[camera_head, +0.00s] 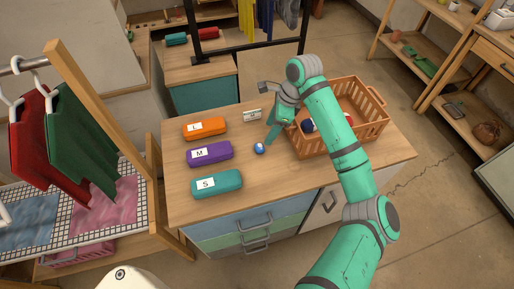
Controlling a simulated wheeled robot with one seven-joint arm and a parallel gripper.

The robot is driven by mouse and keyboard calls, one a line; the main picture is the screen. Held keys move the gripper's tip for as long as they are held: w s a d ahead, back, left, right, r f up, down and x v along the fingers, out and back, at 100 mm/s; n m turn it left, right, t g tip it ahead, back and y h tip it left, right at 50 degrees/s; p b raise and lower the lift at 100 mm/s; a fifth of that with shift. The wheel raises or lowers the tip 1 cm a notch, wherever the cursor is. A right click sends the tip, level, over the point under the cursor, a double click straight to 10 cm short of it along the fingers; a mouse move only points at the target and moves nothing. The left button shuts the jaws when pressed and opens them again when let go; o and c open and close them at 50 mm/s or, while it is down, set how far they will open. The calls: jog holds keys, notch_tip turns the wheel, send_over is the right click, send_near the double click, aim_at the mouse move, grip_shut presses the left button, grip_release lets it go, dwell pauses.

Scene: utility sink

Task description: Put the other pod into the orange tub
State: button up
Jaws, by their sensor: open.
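A small blue and white pod (259,148) lies on the wooden counter, left of the orange basket-like tub (378,130). The tub has slatted walls and stands at the right of the counter. A dark blue item (308,126) shows inside it near its left wall, with a bit of red beside it; my arm hides much of the inside. My gripper (271,140) is low over the counter, between the pod and the tub. It is open, its visible finger just right of and behind the pod, with nothing seen in it.
Orange (213,127), purple (218,152) and teal (227,183) cases marked L, M and S lie in a column on the left of the counter. A small white object (252,115) lies behind the pod. The counter front is clear.

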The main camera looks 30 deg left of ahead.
send_over(260, 146)
jog(key=d, duration=0.2)
jog(key=f, duration=0.5)
jog(key=shift+w+d+f, duration=0.1)
jog(key=shift+w+d, duration=0.05)
jog(key=shift+w, duration=0.2)
jog(key=shift+a+x, duration=0.15)
jog(key=shift+x, duration=1.15)
jog(key=shift+a+x, duration=0.1)
jog(key=shift+x, duration=1.25)
jog(key=c, duration=1.2)
